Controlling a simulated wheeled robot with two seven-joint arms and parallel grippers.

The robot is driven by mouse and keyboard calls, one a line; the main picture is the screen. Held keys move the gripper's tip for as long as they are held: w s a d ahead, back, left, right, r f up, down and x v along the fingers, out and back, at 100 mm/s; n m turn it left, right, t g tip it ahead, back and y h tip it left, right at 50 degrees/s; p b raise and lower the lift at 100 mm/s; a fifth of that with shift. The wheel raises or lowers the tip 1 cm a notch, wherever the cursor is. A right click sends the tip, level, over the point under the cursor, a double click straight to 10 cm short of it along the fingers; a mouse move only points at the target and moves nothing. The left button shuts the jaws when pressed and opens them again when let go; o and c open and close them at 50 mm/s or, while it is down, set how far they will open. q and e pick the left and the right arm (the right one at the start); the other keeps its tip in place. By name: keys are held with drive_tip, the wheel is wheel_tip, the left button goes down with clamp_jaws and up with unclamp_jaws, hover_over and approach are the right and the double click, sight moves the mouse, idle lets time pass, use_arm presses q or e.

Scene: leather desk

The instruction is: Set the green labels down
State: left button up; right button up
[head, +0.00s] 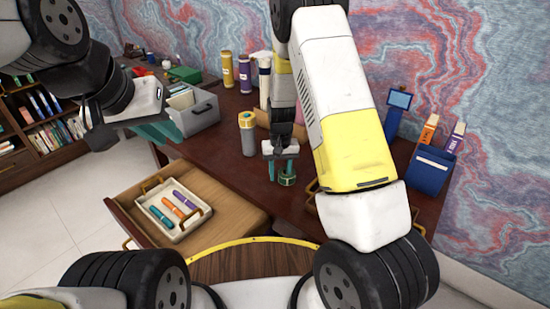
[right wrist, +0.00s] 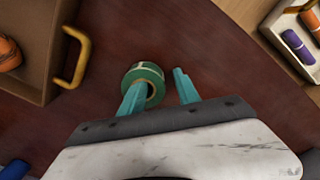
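The green labels (head: 287,180) are a small green roll with a pale band. The roll looks to be resting on the dark red desk (head: 228,150) near its front edge. In the right wrist view the roll (right wrist: 148,70) shows with its open core, partly covered by one teal finger. My right gripper (head: 282,169) is above the desk with its two fingers apart. One finger is over or against the roll; I cannot tell if they touch. The other finger is clear of it. My left gripper (head: 155,131) is at the left, by the grey box; its finger gap is unclear.
An open drawer (head: 235,195) at the front holds a white tray (head: 150,221) of markers. A grey-orange canister (head: 247,135), a spray bottle (head: 264,85) and a grey box (head: 204,112) stand behind. A blue holder (head: 430,172) is at the right.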

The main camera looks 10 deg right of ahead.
sight(280, 173)
drive_tip(key=shift+r, duration=0.1)
wheel_tip(280, 173, up, 12)
drive_tip(key=r, duration=0.1)
drive_tip(key=s+d+r+t+y, duration=0.2)
drive_tip(key=s+d+r+t, duration=0.1)
drive_tip(key=s+r, duration=1)
drive_tip(key=s+d+r+t, duration=0.1)
drive_tip(key=s+r+t, duration=0.2)
drive_tip(key=s+r, duration=0.4)
drive_tip(key=s, duration=0.4)
drive_tip(key=shift+r+n, duration=0.3)
drive_tip(key=shift+r, duration=0.05)
